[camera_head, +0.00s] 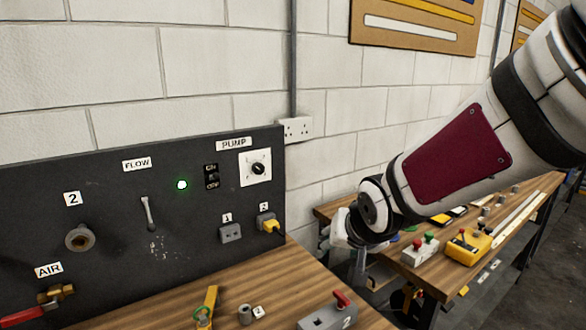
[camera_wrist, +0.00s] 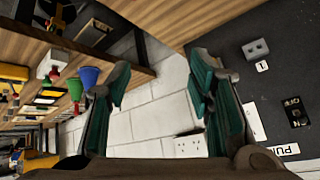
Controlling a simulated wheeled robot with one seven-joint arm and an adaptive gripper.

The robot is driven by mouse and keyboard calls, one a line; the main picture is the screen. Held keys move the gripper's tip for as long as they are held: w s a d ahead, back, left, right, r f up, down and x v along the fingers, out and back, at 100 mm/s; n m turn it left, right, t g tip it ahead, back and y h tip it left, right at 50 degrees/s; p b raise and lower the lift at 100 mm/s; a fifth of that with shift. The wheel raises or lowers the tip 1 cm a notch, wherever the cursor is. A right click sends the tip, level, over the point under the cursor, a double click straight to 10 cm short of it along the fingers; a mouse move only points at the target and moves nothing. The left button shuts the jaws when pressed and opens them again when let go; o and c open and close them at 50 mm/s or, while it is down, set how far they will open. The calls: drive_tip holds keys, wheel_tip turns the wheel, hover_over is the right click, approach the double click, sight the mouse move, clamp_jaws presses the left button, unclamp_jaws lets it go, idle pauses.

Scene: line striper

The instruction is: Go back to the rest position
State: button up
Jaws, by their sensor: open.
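My gripper (camera_wrist: 160,70) is open and empty in the wrist view, with its two teal-padded fingers apart and the white block wall showing between them. In the head view my arm reaches in from the upper right. Its gripper end hangs low between the two benches, partly hidden by my wrist, and touches nothing that I can see. The black panel (camera_head: 105,190) stands on the left bench. Socket 1 (camera_head: 230,232) has no plug.
On the left wooden bench (camera_head: 262,283) lie a yellow tool (camera_head: 208,305) and a grey box with a red lever (camera_head: 328,312). The right bench holds a grey button box (camera_head: 419,252) and a yellow box (camera_head: 467,247). Coloured funnels (camera_wrist: 90,77) show near my left finger in the wrist view.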

drive_tip(key=s+d+r+g, duration=0.1)
drive_tip(key=s+d+r, duration=0.1)
drive_tip(key=s, duration=0.6)
drive_tip(key=s+d+r+n+h, duration=0.1)
drive_tip(key=s+d, duration=0.3)
drive_tip(key=s, duration=0.4)
drive_tip(key=s+d+r+g, duration=0.1)
drive_tip(key=s+d+r, duration=0.2)
drive_tip(key=s, duration=0.5)
drive_tip(key=shift+s+d+r+g+h, duration=0.15)
drive_tip(key=shift+d+r+g+h, duration=0.2)
drive_tip(key=shift+d, duration=0.15)
